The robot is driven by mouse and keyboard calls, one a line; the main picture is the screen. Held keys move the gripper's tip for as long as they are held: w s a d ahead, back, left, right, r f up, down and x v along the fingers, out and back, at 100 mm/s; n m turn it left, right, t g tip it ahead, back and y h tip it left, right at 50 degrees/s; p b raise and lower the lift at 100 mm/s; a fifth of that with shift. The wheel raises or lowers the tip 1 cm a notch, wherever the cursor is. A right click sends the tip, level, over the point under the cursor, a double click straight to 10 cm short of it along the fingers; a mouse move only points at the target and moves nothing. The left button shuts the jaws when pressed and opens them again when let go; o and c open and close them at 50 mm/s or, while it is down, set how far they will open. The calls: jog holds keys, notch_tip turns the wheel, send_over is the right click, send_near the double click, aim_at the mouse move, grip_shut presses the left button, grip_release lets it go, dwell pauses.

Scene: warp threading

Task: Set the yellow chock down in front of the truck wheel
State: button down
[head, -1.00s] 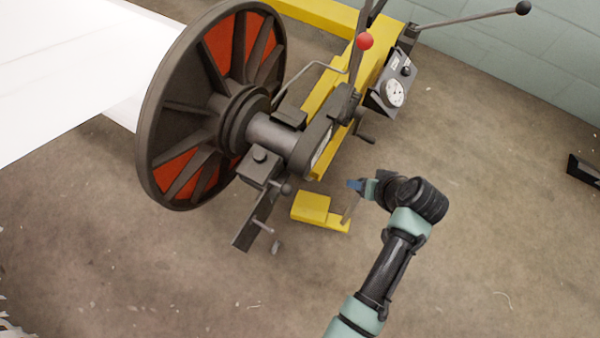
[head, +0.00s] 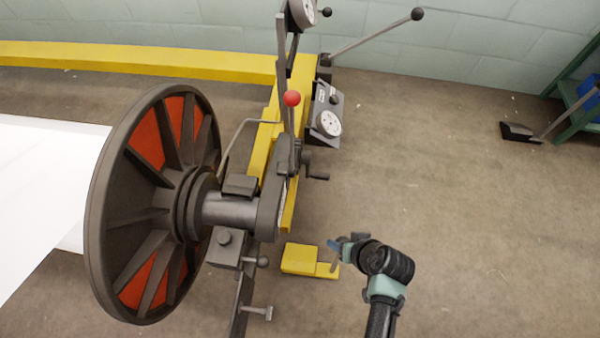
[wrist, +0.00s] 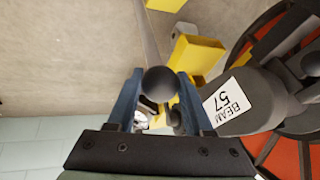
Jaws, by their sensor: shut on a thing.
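My gripper (head: 336,244) has its blue fingers shut on a dark ball knob (wrist: 160,82) on a grey rod (wrist: 147,35). In the head view the rod (head: 334,264) stands by the low right end of a yellow block (head: 300,258) on the floor. The block's taller part is left of my gripper. I see no truck; the only large wheel is a dark spoked beam flange (head: 150,205) with orange panels.
A yellow machine frame (head: 290,140) with levers, a red knob (head: 291,98) and a gauge box (head: 326,120) stands behind the block.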

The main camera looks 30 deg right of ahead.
jog(key=w+a+f+b, duration=0.3)
jog(key=w+a, duration=0.3)
jog(key=a, duration=0.2)
jog(key=shift+w+a+f, duration=0.15)
jog(key=shift+a, duration=0.15)
jog(key=c, duration=0.7)
grip_release()
jog(key=shift+s+a+f, duration=0.15)
jog(key=shift+s+f, duration=0.05)
jog(key=shift+s, duration=0.05)
jog(key=o, duration=0.4)
jog(key=shift+w+r, duration=0.1)
jog(key=p+v, duration=0.5)
jog(key=v, duration=0.7)
